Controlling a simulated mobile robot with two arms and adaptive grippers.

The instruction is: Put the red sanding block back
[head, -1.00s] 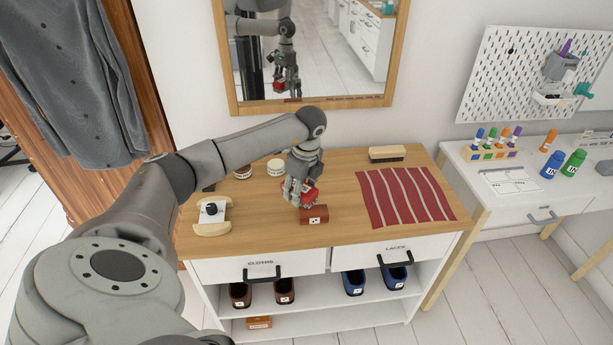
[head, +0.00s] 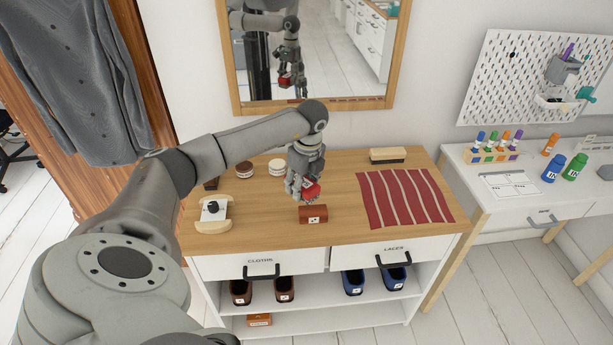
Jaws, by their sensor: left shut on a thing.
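My left gripper (head: 304,199) is over the middle of the wooden bench top, pointing down. It is shut on the red sanding block (head: 312,191), which shows on the right side of the fingers, partly hidden by them. A reddish-brown block with a white label (head: 313,214) lies on the bench top just in front of and below the held block. I cannot tell whether the two touch. My right gripper is not in view.
On the bench top (head: 340,172) are a striped red cloth (head: 405,197), a brush (head: 387,155), two round tins (head: 277,167), and a light wooden piece with a black knob (head: 213,210). A mirror (head: 392,100) hangs behind. Shoes (head: 353,283) stand on the shelf below.

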